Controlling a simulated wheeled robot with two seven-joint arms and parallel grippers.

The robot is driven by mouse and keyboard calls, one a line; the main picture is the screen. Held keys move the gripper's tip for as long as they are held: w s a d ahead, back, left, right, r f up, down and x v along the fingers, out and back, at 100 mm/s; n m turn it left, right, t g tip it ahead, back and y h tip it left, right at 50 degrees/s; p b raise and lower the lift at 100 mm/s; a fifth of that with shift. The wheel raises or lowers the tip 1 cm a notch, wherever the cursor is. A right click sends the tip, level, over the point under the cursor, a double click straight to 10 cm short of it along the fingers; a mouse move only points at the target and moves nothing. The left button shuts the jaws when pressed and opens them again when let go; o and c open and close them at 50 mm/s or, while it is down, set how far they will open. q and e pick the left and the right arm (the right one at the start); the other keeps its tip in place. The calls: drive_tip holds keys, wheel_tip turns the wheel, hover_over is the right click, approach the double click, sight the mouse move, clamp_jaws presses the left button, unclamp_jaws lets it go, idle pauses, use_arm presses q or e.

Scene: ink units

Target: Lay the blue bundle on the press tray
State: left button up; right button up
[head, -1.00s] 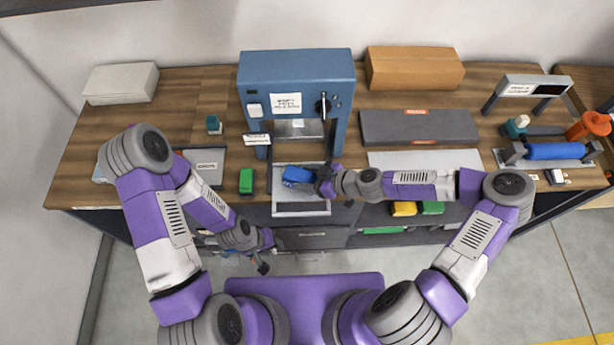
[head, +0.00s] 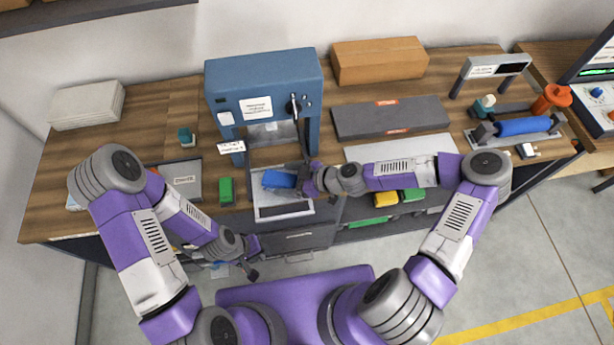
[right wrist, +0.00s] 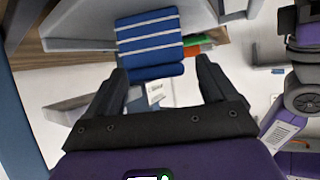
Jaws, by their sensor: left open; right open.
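The blue bundle (head: 279,179) lies on the pale press tray (head: 285,211), towards its back, below the blue press (head: 264,95). In the right wrist view the bundle (right wrist: 150,40) shows as blue with pale stripes, just beyond the fingertips. My right gripper (head: 306,180) is open at the bundle's right end; in its wrist view the open fingers (right wrist: 162,70) have a clear gap between them. Whether a finger touches the bundle cannot be told. My left gripper (head: 252,260) is open and empty, low in front of the bench, away from the tray.
A green block (head: 226,191) sits left of the tray. A grey plate (head: 182,178) lies farther left, partly behind my left arm. A dark grey slab (head: 390,118) lies right of the press. Yellow and green bundles (head: 385,198) show below the bench top.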

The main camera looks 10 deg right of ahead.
drive_tip(key=v, duration=1.1)
drive_tip(key=shift+p, duration=0.3)
drive_tip(key=shift+s+f, duration=0.1)
drive_tip(key=shift+s, duration=0.05)
